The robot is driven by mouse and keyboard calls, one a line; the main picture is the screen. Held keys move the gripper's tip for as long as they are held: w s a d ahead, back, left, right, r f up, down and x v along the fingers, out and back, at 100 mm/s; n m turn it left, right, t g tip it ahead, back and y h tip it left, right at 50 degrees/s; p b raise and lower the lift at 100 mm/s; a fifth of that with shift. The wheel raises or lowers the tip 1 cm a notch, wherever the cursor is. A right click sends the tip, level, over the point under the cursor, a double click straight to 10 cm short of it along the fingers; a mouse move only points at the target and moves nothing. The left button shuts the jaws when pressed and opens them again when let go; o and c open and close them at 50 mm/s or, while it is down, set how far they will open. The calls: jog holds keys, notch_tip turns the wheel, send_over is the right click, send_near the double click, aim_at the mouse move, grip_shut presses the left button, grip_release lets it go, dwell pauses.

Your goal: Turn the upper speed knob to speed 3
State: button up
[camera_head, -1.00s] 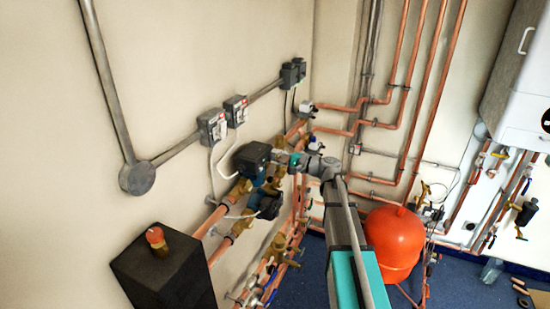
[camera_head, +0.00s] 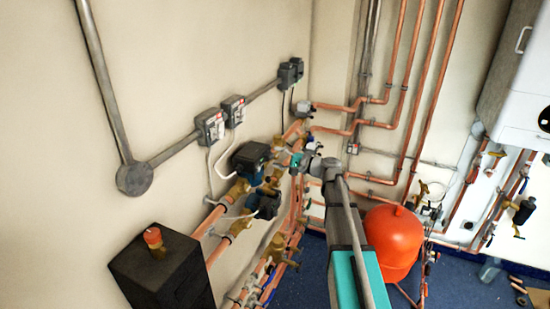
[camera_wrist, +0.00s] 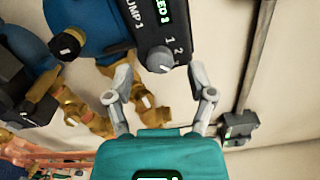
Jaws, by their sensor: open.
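The upper pump (camera_head: 250,157) is a dark box on a blue body on the copper pipework. In the wrist view its dark face (camera_wrist: 150,30) reads PUMP 1, with a green display and the numerals 1 and 2 beside a grey knob (camera_wrist: 160,59). A light mark on the knob is not clear enough to read its setting. My gripper (camera_wrist: 161,74) is open, with one finger on each side of the knob and gaps visible between. The gripper also shows small beside the pumps in the head view (camera_head: 297,161).
Brass valves (camera_wrist: 145,98) and copper pipes (camera_head: 212,221) lie close by. Switch boxes (camera_head: 211,124) are on the wall. A red tank (camera_head: 393,243) stands beside my arm.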

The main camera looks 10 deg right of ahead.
jog(key=v, duration=1.1)
dwell(0.4)
jog(key=s+a+f+n+g+h, duration=0.5)
jog(key=s+a+f+g+h, duration=0.15)
jog(key=s+a+f, duration=0.5)
jog(key=s+f+n+g+h, duration=0.4)
jog(key=s+f+h, duration=0.3)
jog(key=s, duration=0.3)
jog(key=shift+s+d+n+h, duration=0.3)
jog(key=shift+d+h, duration=0.15)
jog(key=shift+h, duration=0.1)
dwell(1.2)
